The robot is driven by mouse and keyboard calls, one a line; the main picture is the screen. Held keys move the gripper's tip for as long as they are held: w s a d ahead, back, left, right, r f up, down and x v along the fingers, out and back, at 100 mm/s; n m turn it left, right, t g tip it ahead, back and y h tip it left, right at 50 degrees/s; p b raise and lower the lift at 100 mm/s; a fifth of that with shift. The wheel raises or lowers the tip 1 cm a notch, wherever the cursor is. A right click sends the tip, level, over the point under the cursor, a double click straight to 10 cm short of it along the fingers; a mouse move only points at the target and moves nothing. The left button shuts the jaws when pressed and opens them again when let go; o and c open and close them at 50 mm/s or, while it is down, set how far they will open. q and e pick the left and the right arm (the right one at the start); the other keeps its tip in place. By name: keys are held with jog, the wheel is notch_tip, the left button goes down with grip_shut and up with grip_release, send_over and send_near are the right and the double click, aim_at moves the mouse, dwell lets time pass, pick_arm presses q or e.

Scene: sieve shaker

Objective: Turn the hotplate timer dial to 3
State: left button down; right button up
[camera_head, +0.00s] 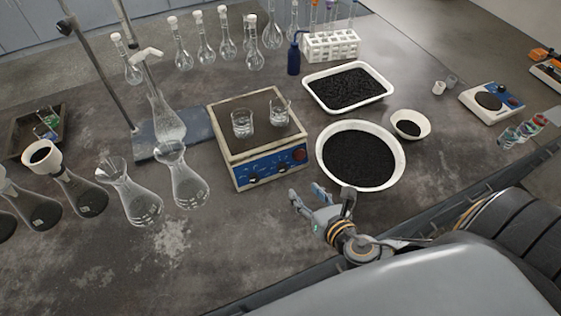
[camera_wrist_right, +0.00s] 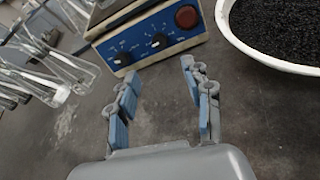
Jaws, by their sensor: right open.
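The hotplate (camera_head: 253,148) stands in the middle of the table with two glass beakers (camera_head: 242,123) on its top. Its blue front panel (camera_head: 270,167) carries small dark dials and a red round knob (camera_head: 299,155). In the right wrist view two black dials with white marks show, one on the left (camera_wrist_right: 122,59) and one nearer the red knob (camera_wrist_right: 159,41); the numbers are too small to read. My right gripper (camera_head: 308,196) is open and empty, just in front of the panel and apart from it. Its blue-padded fingers (camera_wrist_right: 158,85) point toward the panel. My left gripper is not in view.
A large white bowl of black grains (camera_head: 361,155) stands right of the hotplate, close to my right gripper. A white tray (camera_head: 348,87) lies behind it. Glass flasks (camera_head: 183,185) stand left of the hotplate. The table in front of the hotplate is clear.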

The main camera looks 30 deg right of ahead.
jog(key=p, duration=0.1)
send_near(284, 169)
jog(key=shift+x, duration=0.85)
jog(key=x, duration=0.6)
jog(key=shift+p, duration=0.3)
jog(key=shift+w+f, duration=0.15)
jog(key=shift+w, duration=0.15)
jog(key=shift+w+f, duration=0.15)
jog(key=shift+w, duration=0.05)
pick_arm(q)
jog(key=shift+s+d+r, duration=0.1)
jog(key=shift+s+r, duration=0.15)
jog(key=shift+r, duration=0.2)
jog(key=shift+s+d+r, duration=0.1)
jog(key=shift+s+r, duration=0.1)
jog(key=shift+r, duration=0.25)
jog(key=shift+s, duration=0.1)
pick_arm(e)
jog(key=shift+c, duration=1.1)
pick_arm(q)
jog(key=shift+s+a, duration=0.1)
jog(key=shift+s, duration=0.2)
pick_arm(e)
grip_shut()
